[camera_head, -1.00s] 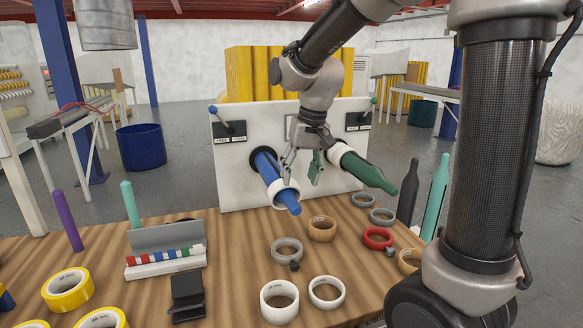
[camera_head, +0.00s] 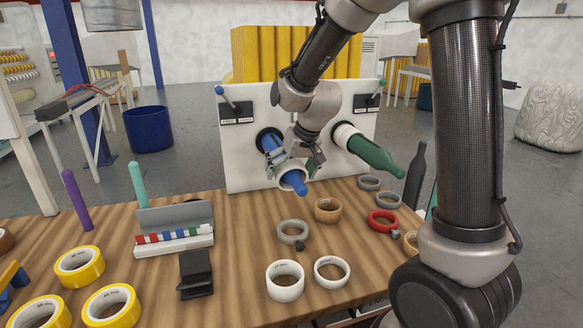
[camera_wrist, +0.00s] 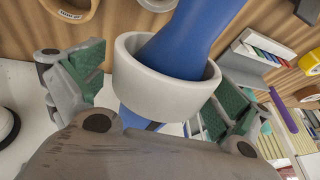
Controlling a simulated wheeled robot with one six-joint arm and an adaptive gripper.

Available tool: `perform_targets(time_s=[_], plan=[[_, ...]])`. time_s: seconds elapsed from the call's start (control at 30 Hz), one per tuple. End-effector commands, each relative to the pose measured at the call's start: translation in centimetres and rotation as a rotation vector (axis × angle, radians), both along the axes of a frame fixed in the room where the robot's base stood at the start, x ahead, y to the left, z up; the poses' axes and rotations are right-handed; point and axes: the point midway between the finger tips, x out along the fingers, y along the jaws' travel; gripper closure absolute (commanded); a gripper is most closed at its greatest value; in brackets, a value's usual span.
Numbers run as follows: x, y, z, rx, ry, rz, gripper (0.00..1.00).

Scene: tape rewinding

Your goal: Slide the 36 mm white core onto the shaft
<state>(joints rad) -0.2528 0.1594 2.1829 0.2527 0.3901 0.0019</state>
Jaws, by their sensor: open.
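A white core (camera_head: 281,184) is around the blue shaft (camera_head: 299,187), near its tapered front end. In the wrist view the same white core (camera_wrist: 160,92) encircles the blue shaft (camera_wrist: 193,38) and sits somewhat loosely on it. My gripper (camera_head: 295,168) is at the core. In the wrist view its green-padded fingers (camera_wrist: 153,90) stand open on both sides of the core, with a gap visible on the left side. The green shaft (camera_head: 372,152), to the right, carries another white core (camera_head: 344,136) near its base.
The white panel (camera_head: 240,165) holds both shafts above the wooden table. Two white rings (camera_head: 285,280) (camera_head: 331,273), a grey ring (camera_head: 292,232), a tan ring (camera_head: 327,210) and a red ring (camera_head: 383,222) lie in front. A black stand (camera_head: 195,274) and yellow rolls (camera_head: 80,266) are left.

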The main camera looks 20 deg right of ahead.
Motion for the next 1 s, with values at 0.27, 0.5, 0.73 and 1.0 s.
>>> perform_targets(time_s=[0.27,0.5,0.73,1.0], plan=[[-0.01,0.0,0.04,0.0,0.0,0.0,0.26],[-0.01,-0.01,0.04,0.0,0.0,0.0,0.46],[-0.04,0.0,0.02,0.001,0.159,-0.011,0.46],[-0.43,-0.01,0.04,0.0,0.289,-0.019,0.46]])
